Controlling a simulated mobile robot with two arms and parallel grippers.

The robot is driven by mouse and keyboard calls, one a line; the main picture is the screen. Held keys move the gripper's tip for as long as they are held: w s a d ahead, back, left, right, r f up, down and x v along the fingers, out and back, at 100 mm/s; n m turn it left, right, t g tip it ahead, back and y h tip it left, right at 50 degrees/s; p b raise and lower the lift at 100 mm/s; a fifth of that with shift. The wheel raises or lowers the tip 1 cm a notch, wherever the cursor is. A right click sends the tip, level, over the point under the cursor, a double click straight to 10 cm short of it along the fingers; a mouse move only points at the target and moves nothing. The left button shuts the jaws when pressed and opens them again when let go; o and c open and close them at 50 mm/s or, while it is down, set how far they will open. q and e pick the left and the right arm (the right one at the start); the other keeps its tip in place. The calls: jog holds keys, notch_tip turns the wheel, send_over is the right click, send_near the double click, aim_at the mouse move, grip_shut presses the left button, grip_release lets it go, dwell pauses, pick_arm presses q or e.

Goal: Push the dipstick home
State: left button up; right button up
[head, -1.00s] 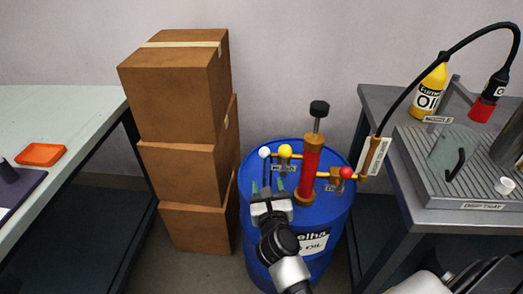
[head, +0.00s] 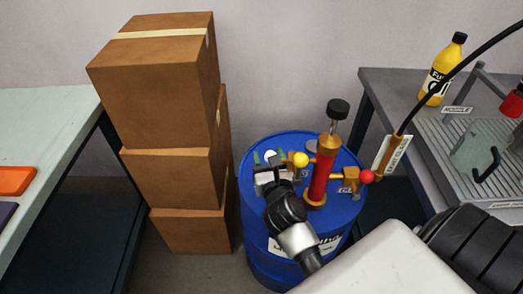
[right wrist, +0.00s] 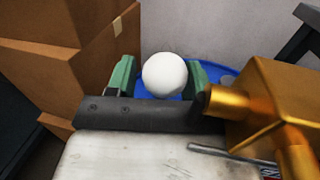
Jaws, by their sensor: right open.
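The white ball knob (head: 270,155), which looks like the dipstick's top, stands at the left side of the blue drum's (head: 262,232) top. My right gripper (head: 267,159) is at the knob, with its green fingers on either side. In the right wrist view the white knob (right wrist: 164,75) shows large between the two open green fingertips (right wrist: 160,78), with a gap on its left side. The rod below the knob is hidden by the gripper. My left gripper is not in view.
A red pump (head: 321,175) with a black knob stands on the drum, beside a yellow ball (head: 301,160) and a red ball (head: 366,177). Cardboard boxes (head: 165,95) are stacked left of the drum. A grey bench (head: 385,86) with a yellow oil bottle (head: 442,70) stands right.

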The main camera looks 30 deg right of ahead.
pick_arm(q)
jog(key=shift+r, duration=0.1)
pick_arm(e)
jog(key=shift+s, duration=0.1)
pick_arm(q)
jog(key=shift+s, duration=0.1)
pick_arm(e)
grip_shut()
notch_tip(320, 180, down, 3)
jog(key=shift+f+b, duration=0.1)
jog(key=shift+b, duration=1)
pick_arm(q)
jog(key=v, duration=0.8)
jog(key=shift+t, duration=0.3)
pick_arm(e)
jog(key=shift+f, duration=0.1)
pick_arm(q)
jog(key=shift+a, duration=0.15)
pick_arm(e)
grip_release()
